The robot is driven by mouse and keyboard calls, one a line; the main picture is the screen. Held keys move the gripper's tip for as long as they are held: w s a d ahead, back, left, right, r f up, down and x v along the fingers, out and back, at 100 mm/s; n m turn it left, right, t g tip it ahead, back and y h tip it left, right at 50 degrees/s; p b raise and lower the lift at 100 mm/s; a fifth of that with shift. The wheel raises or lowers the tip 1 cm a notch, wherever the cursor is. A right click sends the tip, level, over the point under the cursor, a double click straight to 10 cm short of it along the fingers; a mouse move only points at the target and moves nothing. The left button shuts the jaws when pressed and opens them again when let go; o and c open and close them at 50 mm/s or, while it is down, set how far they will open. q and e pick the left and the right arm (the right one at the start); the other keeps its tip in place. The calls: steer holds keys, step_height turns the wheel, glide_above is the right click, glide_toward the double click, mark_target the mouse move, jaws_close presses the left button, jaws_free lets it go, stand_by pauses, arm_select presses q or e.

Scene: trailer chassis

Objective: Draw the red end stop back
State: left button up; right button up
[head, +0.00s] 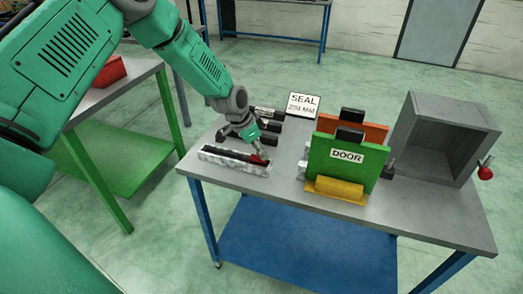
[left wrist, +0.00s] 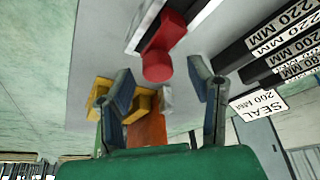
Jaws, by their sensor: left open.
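The red end stop (head: 259,160) sits at the right end of a pale rail fixture with a dark slot (head: 222,157) near the front left of the bench. In the left wrist view, its round red knob (left wrist: 158,66) faces the camera, with a red block behind it. My left gripper (head: 256,147) is just above and beside the end stop. Its two fingers are spread in the left wrist view, with the knob showing between and just beyond the tips. I see no clear contact. My right gripper is not in view.
A green DOOR panel (head: 344,160), a yellow block (head: 335,188) and an orange panel (head: 376,133) stand to the right. A grey open box (head: 446,135) is at the far right. Black labelled strips (left wrist: 285,40) and a SEAL sign (head: 303,104) lie behind the fixture.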

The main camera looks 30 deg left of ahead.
arm_select(q)
steer(key=shift+x, duration=0.8)
steer(key=shift+d, duration=0.1)
steer(key=shift+r, duration=0.1)
jaws_close()
steer(key=d, duration=0.2)
steer(key=w+d+b, duration=0.1)
steer(key=d, duration=0.1)
steer(key=shift+d, duration=0.65)
jaws_free()
steer(key=shift+w, duration=0.2)
